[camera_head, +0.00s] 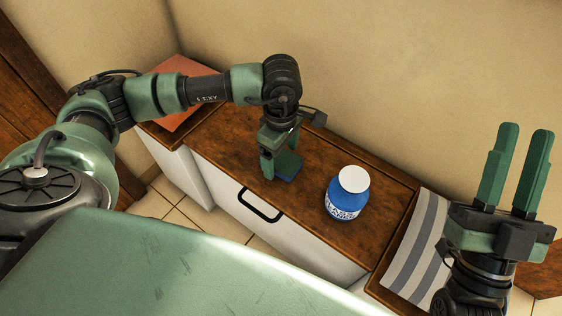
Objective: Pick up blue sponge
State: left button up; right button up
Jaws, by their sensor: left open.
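The blue sponge (288,165) lies on the brown wooden countertop, partly hidden behind my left gripper. My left gripper (281,165) points down at the sponge, with its fingers open at or just above it. I cannot tell whether the fingers touch the sponge. My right gripper (514,170) is raised at the right, fingers pointing up, open and empty.
A blue jar with a white lid (347,193) stands on the countertop (235,150) right of the sponge. A striped grey and white cloth (420,250) lies at the right. An orange-red item (183,66) lies at the back left. A wall rises behind.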

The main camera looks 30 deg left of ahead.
aim_at(281, 158)
pick_arm(q)
jog(key=c, duration=1.4)
jog(key=shift+r, duration=0.2)
